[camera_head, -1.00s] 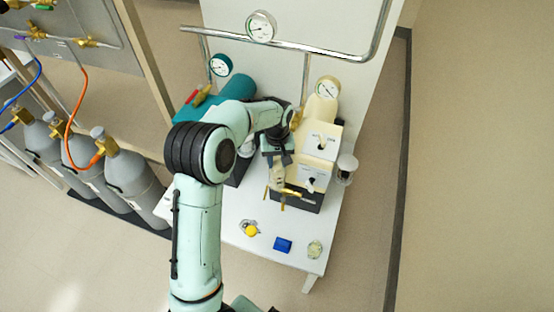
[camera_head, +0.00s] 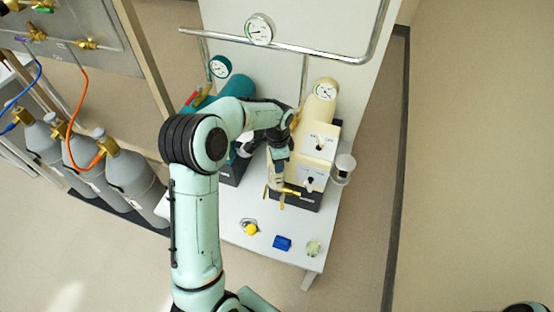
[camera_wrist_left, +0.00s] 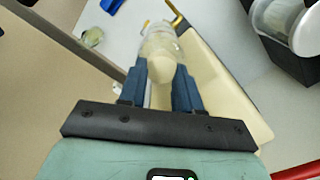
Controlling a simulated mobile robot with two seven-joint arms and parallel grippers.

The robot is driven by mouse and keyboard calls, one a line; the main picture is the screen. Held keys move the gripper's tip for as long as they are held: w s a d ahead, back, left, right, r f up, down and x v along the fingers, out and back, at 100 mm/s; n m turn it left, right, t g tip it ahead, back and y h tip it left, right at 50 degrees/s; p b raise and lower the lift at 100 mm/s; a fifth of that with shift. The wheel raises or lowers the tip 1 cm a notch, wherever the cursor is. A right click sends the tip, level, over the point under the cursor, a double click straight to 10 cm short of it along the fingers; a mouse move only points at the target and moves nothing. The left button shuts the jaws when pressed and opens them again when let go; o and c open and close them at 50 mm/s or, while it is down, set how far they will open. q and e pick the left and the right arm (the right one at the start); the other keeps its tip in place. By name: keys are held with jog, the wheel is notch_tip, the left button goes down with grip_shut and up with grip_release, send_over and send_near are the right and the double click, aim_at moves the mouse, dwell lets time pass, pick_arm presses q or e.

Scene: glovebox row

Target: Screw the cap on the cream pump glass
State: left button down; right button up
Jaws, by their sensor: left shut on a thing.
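The cream pump (camera_head: 316,148) stands at the back right of the white table (camera_head: 232,205); its side fills the right of the left wrist view (camera_wrist_left: 225,95). My left gripper (camera_head: 277,178) is beside its front left. In the left wrist view, the blue fingers (camera_wrist_left: 160,75) are shut on a rounded pale cream thing (camera_wrist_left: 158,68) with a clear, glassy far end. I cannot tell whether it is the cap or the glass, or whether it touches the pump. A brass piece (camera_head: 291,191) lies close to the fingertips. My right gripper is out of view.
A yellow-topped piece (camera_head: 250,229), a blue block (camera_head: 282,243) and a small greenish jar (camera_head: 313,248) lie at the table's front. A teal pump (camera_head: 236,86) stands left of the cream one. A clear jar with a pale top (camera_head: 343,167) is at the right.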

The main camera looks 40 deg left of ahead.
pick_arm(q)
jog(key=m, duration=0.2)
jog(key=shift+w+d+r+m, duration=0.15)
jog(key=shift+w+m, duration=0.05)
jog(key=shift+m, duration=0.1)
jog(key=shift+m+p, duration=0.3)
jog(key=shift+m, duration=0.1)
jog(key=c, duration=0.7)
grip_release()
jog(key=shift+r, duration=0.1)
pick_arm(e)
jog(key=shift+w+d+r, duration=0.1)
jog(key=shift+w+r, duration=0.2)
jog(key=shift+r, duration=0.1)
pick_arm(q)
jog(key=r, duration=0.3)
jog(key=w+r, duration=0.1)
jog(key=r, duration=0.1)
jog(key=shift+a+r, duration=0.15)
jog(key=shift+a, duration=0.05)
notch_tip(320, 180, up, 8)
jog(key=s, duration=0.1)
jog(key=shift+s+d+p, duration=0.2)
jog(key=shift+s+p, duration=0.1)
jog(key=shift+p, duration=0.05)
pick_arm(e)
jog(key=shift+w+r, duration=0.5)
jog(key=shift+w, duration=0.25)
